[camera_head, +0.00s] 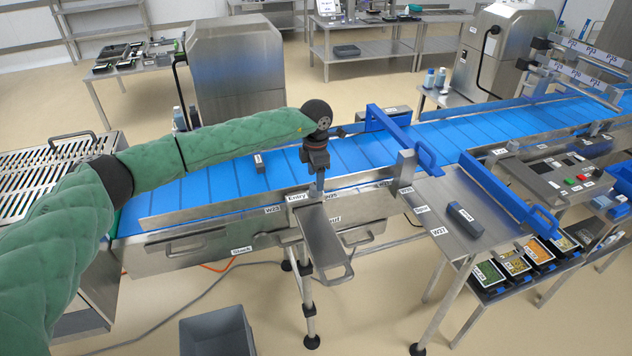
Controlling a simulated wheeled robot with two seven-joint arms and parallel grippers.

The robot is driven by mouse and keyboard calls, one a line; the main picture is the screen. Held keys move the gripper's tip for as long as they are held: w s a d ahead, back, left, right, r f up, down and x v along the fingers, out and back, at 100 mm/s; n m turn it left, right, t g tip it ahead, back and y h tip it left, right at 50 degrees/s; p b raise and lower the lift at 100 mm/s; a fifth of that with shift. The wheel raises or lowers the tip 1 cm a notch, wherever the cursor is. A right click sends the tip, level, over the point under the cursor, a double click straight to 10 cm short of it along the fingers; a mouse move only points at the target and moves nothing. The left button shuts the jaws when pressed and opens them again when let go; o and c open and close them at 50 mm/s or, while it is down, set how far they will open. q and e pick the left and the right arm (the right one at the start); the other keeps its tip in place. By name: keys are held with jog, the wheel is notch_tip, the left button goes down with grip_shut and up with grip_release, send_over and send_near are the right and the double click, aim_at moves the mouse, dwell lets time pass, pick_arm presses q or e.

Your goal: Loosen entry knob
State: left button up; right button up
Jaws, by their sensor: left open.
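My left arm reaches in from the left, and its gripper (318,184) points down at the near guide rail (225,208) of the blue conveyor (220,180). The gripper is open, just above the plate with the "Entry" label (297,197). I cannot make out the entry knob itself; the gripper covers the spot by that label. Whether the fingers are around or touching a knob cannot be told. My right gripper is not in view.
A metal chute (322,240) slopes down in front of the gripper. To the right, a steel side table (470,200) holds a dark grey block (465,215), with blue guide bars (510,195) beside it. A grey bin (217,332) stands on the floor.

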pick_arm(q)
notch_tip(320, 180, down, 3)
jog(key=shift+r+p, duration=0.2)
jog(key=shift+p, duration=0.6)
jog(key=shift+f, duration=0.75)
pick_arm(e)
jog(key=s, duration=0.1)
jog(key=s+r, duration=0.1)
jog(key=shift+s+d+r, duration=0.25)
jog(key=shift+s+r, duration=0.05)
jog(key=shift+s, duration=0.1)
pick_arm(q)
jog(key=c, duration=1)
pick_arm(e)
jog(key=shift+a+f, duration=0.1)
